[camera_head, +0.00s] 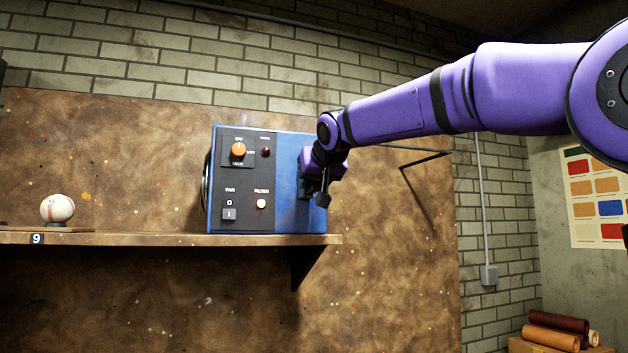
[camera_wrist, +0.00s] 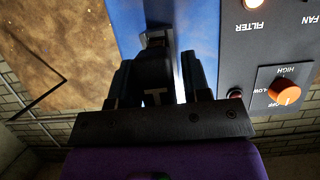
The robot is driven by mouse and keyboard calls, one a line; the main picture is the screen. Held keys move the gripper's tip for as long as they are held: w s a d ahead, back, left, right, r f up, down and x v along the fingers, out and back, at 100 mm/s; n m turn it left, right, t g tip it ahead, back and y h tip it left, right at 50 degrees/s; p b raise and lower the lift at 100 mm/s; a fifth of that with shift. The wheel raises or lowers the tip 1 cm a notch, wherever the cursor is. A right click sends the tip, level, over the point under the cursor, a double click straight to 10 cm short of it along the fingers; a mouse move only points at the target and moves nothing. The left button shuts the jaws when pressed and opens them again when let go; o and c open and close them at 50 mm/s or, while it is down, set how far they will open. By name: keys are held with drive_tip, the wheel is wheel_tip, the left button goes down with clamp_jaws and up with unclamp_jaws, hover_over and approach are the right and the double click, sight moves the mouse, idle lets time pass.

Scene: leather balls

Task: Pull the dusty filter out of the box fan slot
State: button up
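The box fan (camera_head: 285,190) is a blue box with a dark control panel, standing on a wall shelf; its blue side also shows in the wrist view (camera_wrist: 206,30). My gripper (camera_head: 318,187) is at the right side of the box, close against it. In the wrist view my gripper (camera_wrist: 158,82) has its two dark fingers apart. A dark piece, perhaps the filter's pull tab (camera_wrist: 155,68), shows between them, with a bright gap beside the right finger. Contact cannot be made out. The filter itself and its slot are not clearly visible.
The shelf (camera_head: 150,239) has a bracket under its right end. A baseball (camera_head: 57,208) sits on a small stand at the left. An orange knob (camera_head: 238,149) is on the panel. A thin black rod (camera_head: 425,160) juts from the board at right. Leather rolls (camera_head: 555,330) lie lower right.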

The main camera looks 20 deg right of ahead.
drive_tip(key=c, duration=0.7)
drive_tip(key=shift+s, duration=0.15)
drive_tip(key=shift+s, duration=3.7)
